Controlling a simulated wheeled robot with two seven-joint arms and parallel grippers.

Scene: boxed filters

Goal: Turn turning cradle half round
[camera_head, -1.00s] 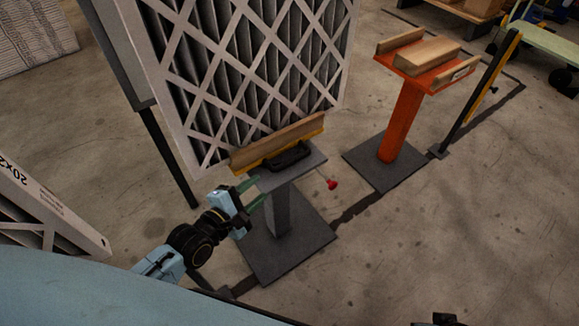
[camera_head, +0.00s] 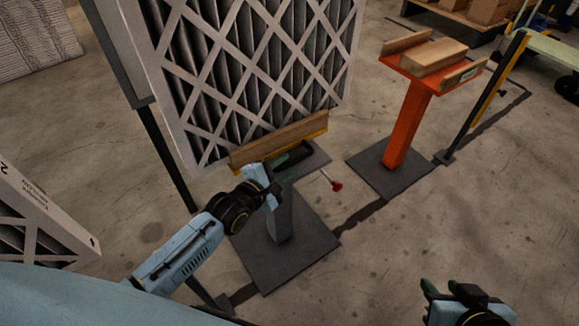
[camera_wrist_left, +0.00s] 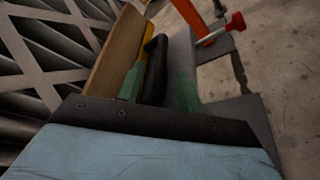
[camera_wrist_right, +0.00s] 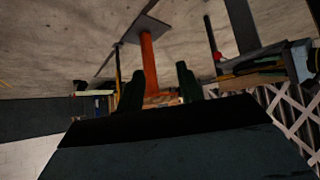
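The turning cradle has a wooden rail with a yellow edge (camera_head: 285,137) on a grey pedestal (camera_head: 283,215). A large pleated filter with a white lattice face (camera_head: 240,72) stands upright in it. A black handle (camera_wrist_left: 154,70) sits on the near side of the cradle. My left gripper (camera_head: 284,168) is at this handle; in the left wrist view its green fingers (camera_wrist_left: 160,88) are apart, one on each side of the handle. Contact with it cannot be told. My right gripper (camera_head: 452,287) is open and empty at the lower right, fingers apart in the right wrist view (camera_wrist_right: 160,88).
A red knob on a thin rod (camera_head: 337,186) sticks out right of the pedestal. An orange stand (camera_head: 405,125) with wooden blocks is behind right. A dark post (camera_head: 165,155) stands left. Another filter (camera_head: 45,220) lies at the left. Floor between right gripper and stands is clear.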

